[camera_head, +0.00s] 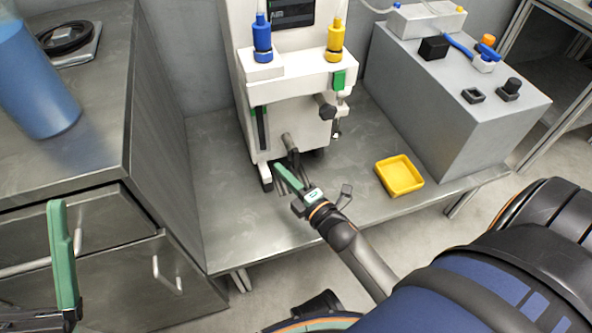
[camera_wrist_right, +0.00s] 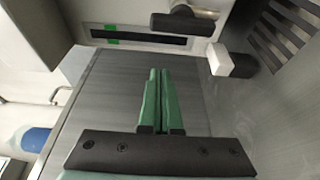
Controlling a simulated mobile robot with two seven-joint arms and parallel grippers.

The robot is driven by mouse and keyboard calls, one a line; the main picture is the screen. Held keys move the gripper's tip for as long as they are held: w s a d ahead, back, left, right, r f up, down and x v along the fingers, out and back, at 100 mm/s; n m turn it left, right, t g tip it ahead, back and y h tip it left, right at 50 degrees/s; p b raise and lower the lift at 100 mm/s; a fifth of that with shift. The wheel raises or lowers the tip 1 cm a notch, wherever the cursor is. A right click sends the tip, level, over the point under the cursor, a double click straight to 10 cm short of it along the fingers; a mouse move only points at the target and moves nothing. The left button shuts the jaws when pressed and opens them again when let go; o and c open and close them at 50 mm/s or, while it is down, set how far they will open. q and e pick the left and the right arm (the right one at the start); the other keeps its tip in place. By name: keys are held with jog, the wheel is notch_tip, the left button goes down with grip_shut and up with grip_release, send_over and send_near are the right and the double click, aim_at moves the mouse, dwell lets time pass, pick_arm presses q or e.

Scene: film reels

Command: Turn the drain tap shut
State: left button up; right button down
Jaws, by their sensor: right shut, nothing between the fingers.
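The drain tap seems to be the dark lever (camera_head: 288,143) low on the front of the white machine (camera_head: 300,85). In the right wrist view this dark lever (camera_wrist_right: 183,22) lies at the top, with a grey metal stem behind it. My right gripper (camera_head: 278,168) is below and left of the lever, apart from it. Its green fingers (camera_wrist_right: 159,72) are together with nothing between them. I cannot tell how far the lever is turned. My left gripper (camera_head: 61,215) shows one upright green finger at the lower left; its other finger is not visible.
A yellow tray (camera_head: 400,176) lies on the metal bench (camera_head: 225,222), right of the machine. A grey box (camera_head: 455,95) stands behind it. A machine foot (camera_wrist_right: 232,62) is close to my right fingers. A blue container (camera_head: 35,85) stands on the left counter.

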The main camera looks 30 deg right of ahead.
aim_at(294, 162)
jog(key=shift+w+d, duration=0.35)
jog(key=shift+d, duration=0.6)
jog(key=shift+w+d, duration=0.3)
jog(key=shift+d, duration=0.6)
pick_arm(q)
jog(key=shift+f, duration=0.3)
pick_arm(e)
jog(key=shift+d, duration=0.1)
jog(key=shift+m, duration=0.3)
pick_arm(q)
jog(key=shift+a+f, duration=0.1)
jog(key=shift+a, duration=0.4)
